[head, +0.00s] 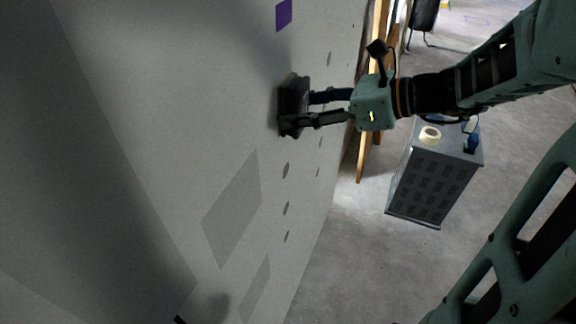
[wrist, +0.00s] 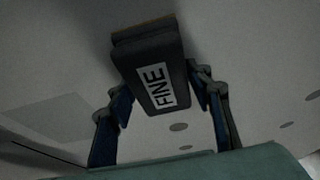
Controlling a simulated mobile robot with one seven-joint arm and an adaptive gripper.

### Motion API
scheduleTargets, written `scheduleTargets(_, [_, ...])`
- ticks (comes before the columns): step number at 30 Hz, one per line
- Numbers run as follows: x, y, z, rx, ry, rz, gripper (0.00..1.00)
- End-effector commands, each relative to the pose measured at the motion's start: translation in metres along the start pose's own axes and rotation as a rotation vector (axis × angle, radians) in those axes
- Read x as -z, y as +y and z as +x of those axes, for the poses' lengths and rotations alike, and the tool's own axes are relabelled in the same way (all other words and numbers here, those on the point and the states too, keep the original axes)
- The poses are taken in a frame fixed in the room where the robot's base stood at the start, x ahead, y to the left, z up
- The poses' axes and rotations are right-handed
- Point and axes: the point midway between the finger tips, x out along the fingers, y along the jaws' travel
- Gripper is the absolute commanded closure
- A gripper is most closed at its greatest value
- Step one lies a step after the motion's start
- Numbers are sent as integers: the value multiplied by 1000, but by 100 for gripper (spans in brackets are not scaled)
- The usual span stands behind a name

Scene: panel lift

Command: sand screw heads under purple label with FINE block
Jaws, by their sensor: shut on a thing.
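My gripper (head: 318,108) is shut on a dark sanding block (head: 293,105). The block also shows in the wrist view (wrist: 150,58), with a white label reading FINE on its near face. In the head view the block is up against the grey wall panel (head: 230,110); whether it touches cannot be told for sure. A purple label (head: 284,14) is on the panel above the block. A column of dark oval spots (head: 286,171) runs down the panel below the block, under the purple label. Further spots (head: 329,60) lie to the right. Any spots behind the block are hidden.
A grey crate-like box (head: 434,180) stands on the floor at right, with a tape roll (head: 430,135) and a blue item (head: 472,143) on top. Wooden boards (head: 366,150) stand behind the panel edge. Grey rectangular patches (head: 232,210) mark the lower panel. Concrete floor lies between.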

Motion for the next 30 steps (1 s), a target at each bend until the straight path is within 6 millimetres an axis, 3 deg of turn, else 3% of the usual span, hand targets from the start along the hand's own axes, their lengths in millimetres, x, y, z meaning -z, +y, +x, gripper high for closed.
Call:
scheduleTargets(7, [33, 0, 14, 0, -1, 1, 79])
scheduleTargets(16, [46, 0, 20, -1, -1, 1, 79])
scheduleTargets(30, [94, 1, 41, -3, -1, 0, 79])
